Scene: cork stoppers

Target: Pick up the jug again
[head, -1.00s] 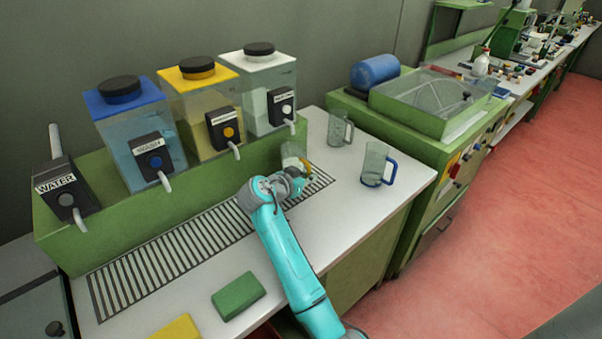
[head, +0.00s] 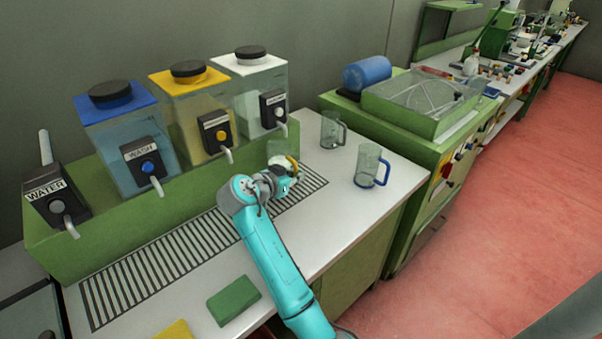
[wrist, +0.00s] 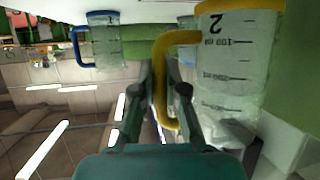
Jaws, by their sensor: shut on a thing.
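The jug with the yellow handle and rim (wrist: 228,75) fills the right of the wrist view, with black graduation marks and a "2" on its clear side. It looks upside down there. In the head view the same jug (head: 281,163) stands over the slatted drain grid, below the white-lidded tank, partly hidden by my gripper. My gripper (head: 282,186) is shut on the jug's yellow handle. In the wrist view my fingers (wrist: 166,92) lie on either side of the handle (wrist: 163,75). I cannot tell whether the jug's base touches the grid.
A blue-handled jug (head: 372,166) and a dark-handled jug (head: 331,130) stand on the counter to the right. Tanks with blue (head: 116,98), yellow (head: 190,80) and white (head: 250,62) lids line the back. A green sponge (head: 233,300) lies in front of the grid (head: 170,262).

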